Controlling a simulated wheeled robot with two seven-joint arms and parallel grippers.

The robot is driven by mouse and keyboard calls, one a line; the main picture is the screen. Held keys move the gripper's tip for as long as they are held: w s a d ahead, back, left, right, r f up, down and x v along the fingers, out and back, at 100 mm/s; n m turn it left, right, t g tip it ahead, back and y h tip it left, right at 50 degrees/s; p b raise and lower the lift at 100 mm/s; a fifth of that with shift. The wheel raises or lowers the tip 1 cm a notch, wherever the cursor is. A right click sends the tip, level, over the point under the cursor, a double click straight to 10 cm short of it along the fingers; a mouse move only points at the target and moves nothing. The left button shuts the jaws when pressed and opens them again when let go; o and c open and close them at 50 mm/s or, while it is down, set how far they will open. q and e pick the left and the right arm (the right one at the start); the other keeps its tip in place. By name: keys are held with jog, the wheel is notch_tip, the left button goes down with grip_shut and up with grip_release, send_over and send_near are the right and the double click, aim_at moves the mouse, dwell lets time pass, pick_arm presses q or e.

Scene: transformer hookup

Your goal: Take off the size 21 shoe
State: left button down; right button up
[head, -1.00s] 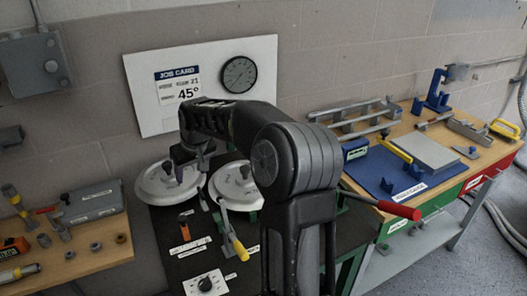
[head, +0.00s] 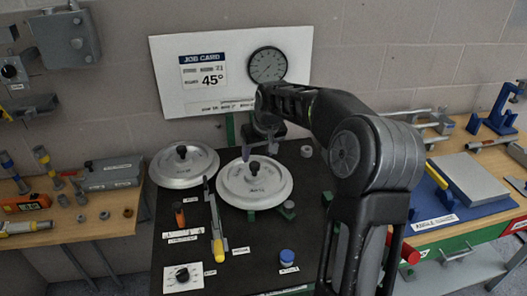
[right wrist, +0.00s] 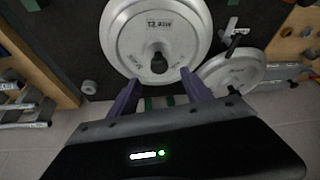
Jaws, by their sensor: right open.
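Two round, light grey, disc-shaped parts with black knobs sit on the dark bench: a left disc (head: 165,174) and a right disc (head: 232,192). Their small labels are too blurred to read surely, so I cannot tell which is size 21. My right gripper (head: 262,145) is open and empty above the back edge of the right disc. In the right wrist view the open purple fingers (right wrist: 160,92) point toward a large disc (right wrist: 140,48), with its black knob ahead of and between them, apart from both. The other disc (right wrist: 232,72) lies to the right. My left gripper is out of view.
The job card board (head: 190,110) with a gauge (head: 267,65) stands behind the discs. A yellow-handled lever (head: 217,240), an orange-handled tool (head: 180,215), a blue-capped item (head: 287,257) and a dial box (head: 183,278) are in front. Wooden benches with tools flank both sides.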

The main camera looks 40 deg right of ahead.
aim_at(255, 164)
jog(key=shift+p+x, duration=0.85)
jog(key=shift+x, duration=3.1)
grip_shut()
jog(key=shift+d, duration=0.1)
jog(key=c, duration=0.7)
grip_release()
jog(key=shift+r, duration=0.15)
grip_shut()
